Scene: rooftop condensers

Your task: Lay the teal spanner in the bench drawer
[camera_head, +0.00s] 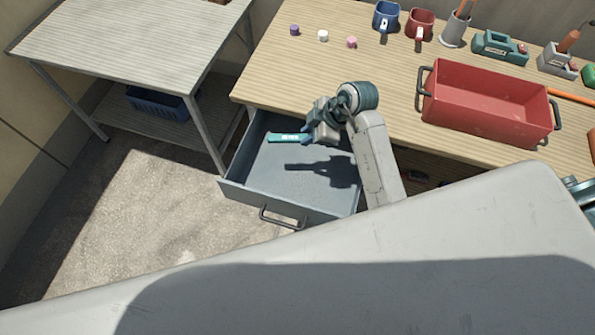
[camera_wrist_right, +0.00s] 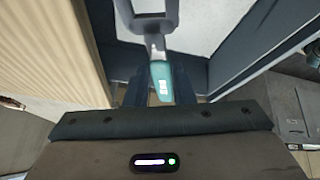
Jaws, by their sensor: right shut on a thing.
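The teal spanner (camera_head: 288,138) is held in my right gripper (camera_head: 313,137), which is shut on it. In the head view it points left, above the open bench drawer (camera_head: 262,178). A shadow of the gripper falls on the drawer floor, apart from the gripper, so the spanner appears to be held above the bottom. In the right wrist view the spanner's teal handle (camera_wrist_right: 161,84) sits between the fingers, with its grey end reaching forward over the pale drawer floor (camera_wrist_right: 195,28). My left gripper is not in view.
A side table (camera_head: 130,45) stands at left with a blue basket (camera_head: 157,103) below. The drawer's visible floor looks clear.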

